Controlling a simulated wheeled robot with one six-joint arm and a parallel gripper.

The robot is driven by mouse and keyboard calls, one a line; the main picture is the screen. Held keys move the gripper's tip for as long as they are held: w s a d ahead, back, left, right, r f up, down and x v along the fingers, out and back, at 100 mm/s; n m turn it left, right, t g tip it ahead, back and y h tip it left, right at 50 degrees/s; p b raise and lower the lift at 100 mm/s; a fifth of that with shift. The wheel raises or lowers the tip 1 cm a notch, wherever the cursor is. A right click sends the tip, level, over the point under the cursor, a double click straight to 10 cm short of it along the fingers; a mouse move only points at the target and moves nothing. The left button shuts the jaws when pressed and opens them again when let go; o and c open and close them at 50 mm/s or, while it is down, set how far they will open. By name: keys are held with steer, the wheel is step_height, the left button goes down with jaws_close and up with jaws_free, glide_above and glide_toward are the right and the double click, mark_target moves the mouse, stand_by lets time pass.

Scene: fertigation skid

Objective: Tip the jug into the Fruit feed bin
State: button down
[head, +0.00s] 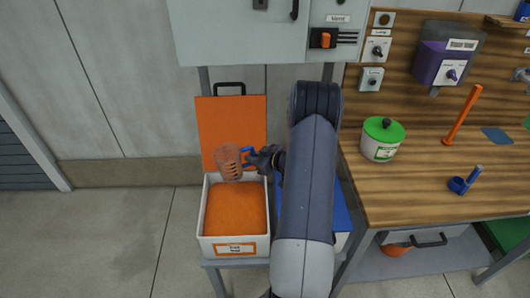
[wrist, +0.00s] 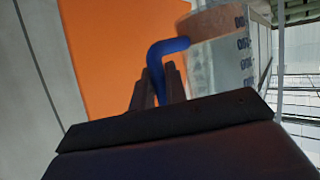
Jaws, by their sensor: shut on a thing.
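The clear jug (head: 228,162) has a blue handle (head: 248,152) and measuring marks. It is above the back part of the white Fruit feed bin (head: 205,215), in front of its raised orange lid (head: 232,115). Orange material fills most of the bin, and a label is on its front. My gripper (head: 257,158) is shut on the jug's handle, to the right of the jug. The wrist view shows the jug (wrist: 228,70) and the fingers (wrist: 158,88) on its handle. A brownish band shows in the jug; I cannot tell its exact tilt.
A blue-lidded bin (head: 343,212) is mostly hidden behind my arm. The wooden bench (head: 430,195) at right holds a green-lidded pot (head: 381,140), an orange rod (head: 462,114) and a blue item (head: 463,182). A grey cabinet (head: 235,30) hangs above. The floor at left is clear.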

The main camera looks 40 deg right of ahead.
steer(key=d+n+b, duration=0.1)
steer(key=b, duration=0.1)
steer(key=s+d+f+n+h+b, duration=0.1)
steer(key=d+b, duration=0.1)
steer(key=b, duration=0.1)
steer(key=d+n+t+b, duration=0.1)
steer(key=b, duration=0.1)
steer(key=shift+s+d+f+h+b, duration=0.2)
steer(key=shift+s+d+h+b, duration=0.1)
steer(key=shift+s+b, duration=0.1)
stand_by(1.1)
steer(key=shift+a+r+n+t+h+b, duration=0.1)
steer(key=shift+r+n+t+h+b, duration=0.3)
steer(key=shift+b, duration=1)
steer(key=shift+r+n+h+b, duration=0.1)
steer(key=shift+r+n+b, duration=0.25)
steer(key=shift+n+b, duration=0.75)
steer(key=shift+s+a+r+n+t+h+b, duration=0.1)
steer(key=shift+a+r+n+t+h+b, duration=0.25)
steer(key=shift+b, duration=1.8)
steer(key=shift+s+a+n+t+h+b, duration=0.15)
steer(key=shift+n+b, duration=0.4)
steer(key=shift+b, duration=1.55)
